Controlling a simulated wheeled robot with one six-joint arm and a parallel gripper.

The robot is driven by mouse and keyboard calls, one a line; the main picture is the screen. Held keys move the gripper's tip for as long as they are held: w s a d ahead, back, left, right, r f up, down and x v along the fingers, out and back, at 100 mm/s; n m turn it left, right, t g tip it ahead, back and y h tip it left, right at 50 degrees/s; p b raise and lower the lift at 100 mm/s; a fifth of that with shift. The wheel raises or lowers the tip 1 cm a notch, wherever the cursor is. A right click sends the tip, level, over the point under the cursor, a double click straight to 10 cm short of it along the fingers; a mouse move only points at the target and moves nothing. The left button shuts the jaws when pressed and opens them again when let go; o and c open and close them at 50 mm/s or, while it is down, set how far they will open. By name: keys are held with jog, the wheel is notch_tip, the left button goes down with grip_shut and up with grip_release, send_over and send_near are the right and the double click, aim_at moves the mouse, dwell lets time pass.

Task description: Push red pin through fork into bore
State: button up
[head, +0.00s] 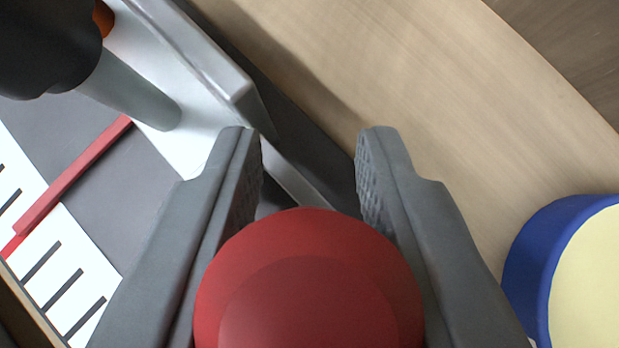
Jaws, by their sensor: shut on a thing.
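A red pin (310,285) with a round head fills the lower middle of the head view. My gripper (308,175) has its two grey ridged fingers on either side of the pin and is shut on it. Beyond the fingertips is a light grey metal part (205,75) with raised walls, which may be the fork. The pin's shank and tip are hidden behind its head. I cannot make out the bore.
A grey rod with a black grip (135,90) stands at the upper left. A red pointer bar (75,185) lies by a white scale with black marks (60,270). A blue-rimmed, cream-faced round thing (575,275) is at the right. Bare wooden surface (420,80) lies at the upper right.

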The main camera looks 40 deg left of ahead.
jog(key=shift+f, duration=0.65)
jog(key=o, duration=1.1)
jog(key=shift+c, duration=0.2)
jog(key=v, duration=1.7)
jog(key=shift+s+r, duration=0.1)
jog(key=shift+s, duration=0.05)
jog(key=s+d+r+m+t+h, duration=0.1)
jog(key=s+d+m+t+h, duration=0.1)
jog(key=s, duration=0.7)
jog(key=s+d+r+m+t+h, duration=0.2)
jog(key=s+d+t, duration=0.3)
jog(key=s, duration=0.3)
jog(key=s+d+r+m+t+h, duration=0.2)
jog(key=s+d, duration=0.4)
jog(key=s, duration=0.3)
jog(key=m+t, duration=0.1)
jog(key=m, duration=0.1)
jog(key=shift+s+r+m+t, duration=0.25)
jog(key=shift+s+m+t, duration=0.05)
jog(key=shift+t, duration=0.1)
